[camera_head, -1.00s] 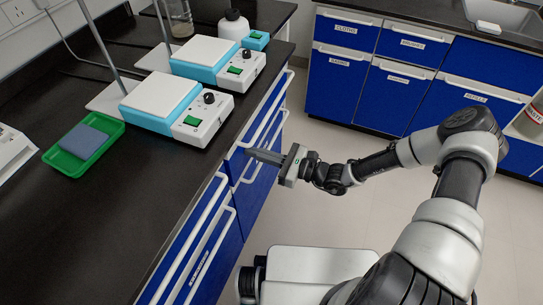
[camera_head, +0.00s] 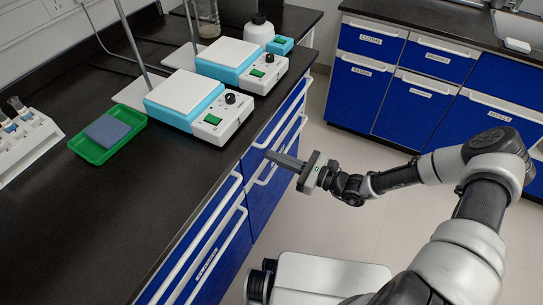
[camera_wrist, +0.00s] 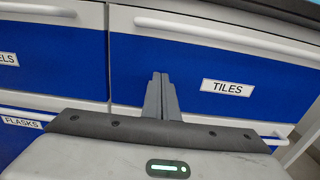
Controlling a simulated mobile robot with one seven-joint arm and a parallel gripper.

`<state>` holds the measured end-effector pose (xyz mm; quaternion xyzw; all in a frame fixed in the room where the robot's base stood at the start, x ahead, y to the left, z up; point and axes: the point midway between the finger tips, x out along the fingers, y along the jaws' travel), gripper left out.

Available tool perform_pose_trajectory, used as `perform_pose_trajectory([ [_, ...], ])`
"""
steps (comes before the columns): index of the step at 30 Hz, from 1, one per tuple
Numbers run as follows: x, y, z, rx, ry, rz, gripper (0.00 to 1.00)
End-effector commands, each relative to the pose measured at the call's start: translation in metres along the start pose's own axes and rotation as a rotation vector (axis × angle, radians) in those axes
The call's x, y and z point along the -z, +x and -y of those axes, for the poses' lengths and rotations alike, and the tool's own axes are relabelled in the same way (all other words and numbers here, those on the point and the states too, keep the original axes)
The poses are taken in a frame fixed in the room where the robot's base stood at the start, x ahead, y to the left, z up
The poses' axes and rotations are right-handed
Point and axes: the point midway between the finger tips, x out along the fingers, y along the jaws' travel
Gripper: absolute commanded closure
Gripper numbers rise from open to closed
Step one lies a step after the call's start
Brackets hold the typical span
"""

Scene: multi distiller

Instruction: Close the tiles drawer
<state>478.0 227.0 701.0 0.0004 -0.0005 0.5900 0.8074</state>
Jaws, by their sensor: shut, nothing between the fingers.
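The tiles drawer (camera_wrist: 205,67) has a blue front with a white bar handle along its top and a "TILES" label at the right in the wrist view. My gripper (camera_wrist: 160,76) is shut and empty, its fingertips pointing at the middle of that blue front, left of the label and below the handle. I cannot tell whether the tips touch it. In the head view my gripper (camera_head: 269,155) is beside the drawer fronts under the left counter, its fingers covering part of them. How far the drawer stands out is hard to judge.
Two hotplates (camera_head: 186,92) and a green tray (camera_head: 94,153) stand on the black counter (camera_head: 150,185). Other handled drawers (camera_head: 205,225) line its front, including a "FLASKS" one (camera_wrist: 22,122). Open floor (camera_head: 330,110) separates it from the far blue cabinets (camera_head: 365,95).

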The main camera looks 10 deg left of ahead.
Motion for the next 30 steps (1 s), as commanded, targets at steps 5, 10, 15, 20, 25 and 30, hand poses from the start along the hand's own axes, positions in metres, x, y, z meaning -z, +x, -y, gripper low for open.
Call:
perform_pose_trajectory([
  [5,-0.001,-0.042,0.003,0.004,-0.001,-0.004,1.0],
  [10,0.0,-0.078,0.002,0.003,-0.001,-0.004,1.0],
  [15,0.0,-0.1,0.002,0.002,-0.001,-0.003,1.0],
  [20,0.0,-0.107,0.001,0.0,0.0,-0.002,1.0],
  [25,0.0,-0.108,0.001,-0.002,-0.001,-0.003,1.0],
  [30,-0.012,-0.111,-0.005,-0.084,-0.072,-0.063,1.0],
])
